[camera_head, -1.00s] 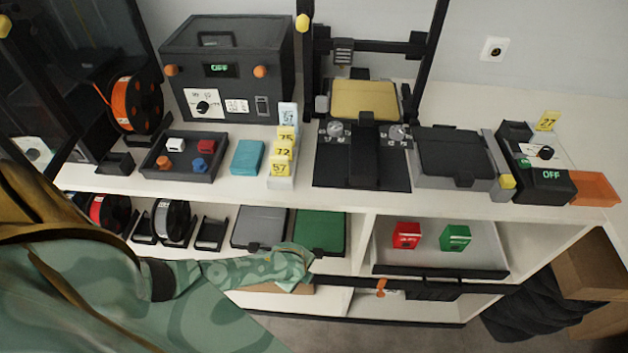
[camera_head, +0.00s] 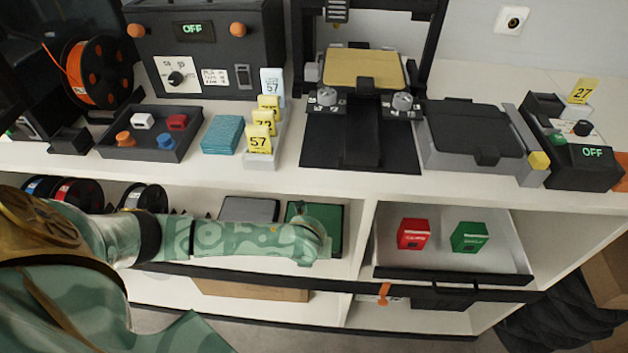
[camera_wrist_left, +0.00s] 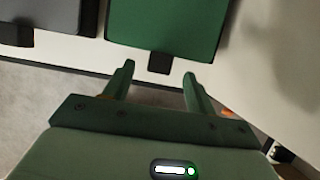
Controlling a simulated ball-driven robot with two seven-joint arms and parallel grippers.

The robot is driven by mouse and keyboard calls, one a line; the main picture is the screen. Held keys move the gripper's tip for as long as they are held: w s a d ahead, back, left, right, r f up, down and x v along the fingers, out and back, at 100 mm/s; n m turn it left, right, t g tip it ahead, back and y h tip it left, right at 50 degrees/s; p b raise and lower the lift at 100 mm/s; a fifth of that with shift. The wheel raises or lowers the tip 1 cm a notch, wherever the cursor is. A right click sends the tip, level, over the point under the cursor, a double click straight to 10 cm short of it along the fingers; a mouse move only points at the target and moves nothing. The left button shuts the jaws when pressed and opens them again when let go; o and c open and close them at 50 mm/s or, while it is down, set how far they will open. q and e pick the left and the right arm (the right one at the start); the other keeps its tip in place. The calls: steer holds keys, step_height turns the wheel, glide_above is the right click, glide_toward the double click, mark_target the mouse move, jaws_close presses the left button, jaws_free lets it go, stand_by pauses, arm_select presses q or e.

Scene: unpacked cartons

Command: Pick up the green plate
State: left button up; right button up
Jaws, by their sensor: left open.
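The green plate (camera_head: 331,220) lies on the middle shelf, beside a grey plate (camera_head: 249,209), and my left arm partly hides both in the head view. In the left wrist view the green plate (camera_wrist_left: 165,27) fills the top centre, its dark tab (camera_wrist_left: 159,63) pointing toward my gripper. My left gripper (camera_wrist_left: 158,70) is open and empty, its two fingers just short of the plate's near edge with the tab between them in the picture. In the head view the end of my left arm is at the shelf front, its fingers not clear. My right gripper is not in view.
A drawer (camera_head: 455,267) with a red box (camera_head: 413,234) and a green box (camera_head: 470,237) is right of the plate, past a shelf divider (camera_head: 366,235). The countertop above holds a printer-like machine (camera_head: 362,140) and a parts tray (camera_head: 150,143).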

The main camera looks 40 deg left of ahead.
arm_select(q)
steer(key=b+x, duration=0.1)
steer(key=x, duration=0.2)
steer(key=shift+f, duration=0.3)
steer(key=shift+r, duration=0.25)
steer(key=c, duration=1.2)
jaws_close()
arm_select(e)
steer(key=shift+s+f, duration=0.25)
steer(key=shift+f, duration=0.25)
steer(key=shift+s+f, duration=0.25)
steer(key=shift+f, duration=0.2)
arm_select(q)
steer(key=shift+r, duration=0.1)
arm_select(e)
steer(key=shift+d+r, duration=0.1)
